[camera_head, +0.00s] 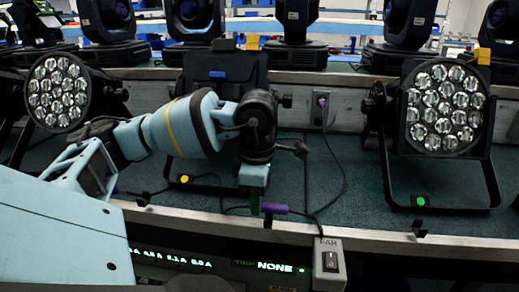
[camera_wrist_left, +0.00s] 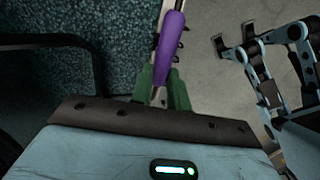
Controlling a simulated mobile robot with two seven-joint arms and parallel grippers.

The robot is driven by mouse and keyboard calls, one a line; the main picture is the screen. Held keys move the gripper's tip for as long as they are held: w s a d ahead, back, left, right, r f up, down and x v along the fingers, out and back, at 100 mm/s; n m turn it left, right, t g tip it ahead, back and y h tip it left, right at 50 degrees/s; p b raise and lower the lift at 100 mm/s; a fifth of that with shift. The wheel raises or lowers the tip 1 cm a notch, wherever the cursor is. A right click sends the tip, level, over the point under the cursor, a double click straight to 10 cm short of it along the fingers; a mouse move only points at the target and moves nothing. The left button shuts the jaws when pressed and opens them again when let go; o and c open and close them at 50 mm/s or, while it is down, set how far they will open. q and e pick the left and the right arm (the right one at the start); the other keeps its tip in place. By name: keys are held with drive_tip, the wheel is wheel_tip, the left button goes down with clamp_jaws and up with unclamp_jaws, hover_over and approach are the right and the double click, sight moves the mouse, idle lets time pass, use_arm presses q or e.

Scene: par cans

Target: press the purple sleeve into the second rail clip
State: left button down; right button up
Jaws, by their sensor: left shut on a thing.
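The purple sleeve (camera_head: 275,208) lies level on a dark cable at the front rail (camera_head: 340,236). My left gripper (camera_head: 257,203) reaches down to it from above and is shut on it. In the left wrist view the sleeve (camera_wrist_left: 171,42) sticks out beyond the green fingertips (camera_wrist_left: 160,90), along the pale rail edge. A small black rail clip (camera_head: 268,222) is just below the sleeve; whether the sleeve touches or sits in it, I cannot tell. Other clips are at left (camera_head: 143,199) and right (camera_head: 420,229).
Par cans stand at left (camera_head: 57,92) and right (camera_head: 444,108), with another behind my left arm. The dark cable runs from a purple-ended plug (camera_head: 321,103) on the back panel. A switch box (camera_head: 329,263) hangs below the rail, right of the sleeve.

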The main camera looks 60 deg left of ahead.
use_arm(q)
drive_tip(key=shift+f, duration=0.6)
drive_tip(key=shift+r, duration=0.15)
drive_tip(key=shift+f, duration=0.2)
idle(0.4)
idle(0.6)
drive_tip(key=shift+f, duration=0.3)
idle(0.5)
